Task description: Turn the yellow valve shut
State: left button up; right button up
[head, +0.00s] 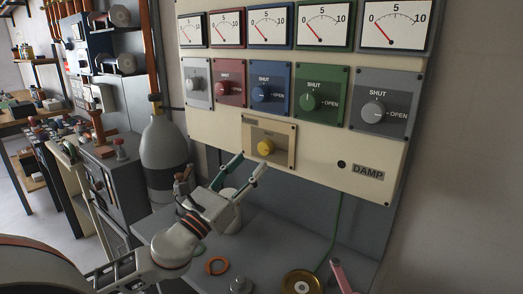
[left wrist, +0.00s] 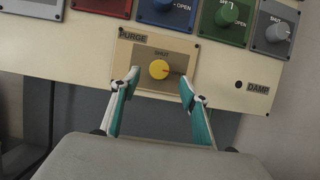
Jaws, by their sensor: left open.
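The yellow valve (head: 265,148) is a round knob on a tan plate (head: 283,158) low on the cream panel. In the left wrist view the yellow valve (left wrist: 159,69) sits under the word SHUT, with OPEN at its right and a PURGE label at the plate's upper left. Its pointer seems to face OPEN. My left gripper (head: 248,166) is open and empty, just below and in front of the valve. In the left wrist view its fingertips (left wrist: 160,76) stand on either side of the knob, apart from it. My right gripper is not in view.
Grey, red, blue, green and grey knobs (head: 371,112) sit in a row above, under several dials (head: 397,24). A DAMP label (head: 368,173) is to the right. A grey shelf below holds an orange ring (head: 217,266) and a brass disc (head: 302,283). A gas cylinder (head: 164,160) stands left.

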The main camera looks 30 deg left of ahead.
aim_at(263, 149)
pick_arm(q)
jog(key=p+x, duration=0.1)
jog(key=x, duration=0.2)
jog(key=shift+w+r, duration=0.15)
jog(key=shift+w, duration=0.25)
jog(key=shift+w+r, duration=0.2)
jog(key=shift+w, duration=0.75)
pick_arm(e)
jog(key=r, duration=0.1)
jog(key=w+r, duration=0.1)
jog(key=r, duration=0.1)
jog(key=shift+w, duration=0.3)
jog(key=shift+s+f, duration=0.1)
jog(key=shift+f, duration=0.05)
pick_arm(q)
jog(key=c, duration=1.1)
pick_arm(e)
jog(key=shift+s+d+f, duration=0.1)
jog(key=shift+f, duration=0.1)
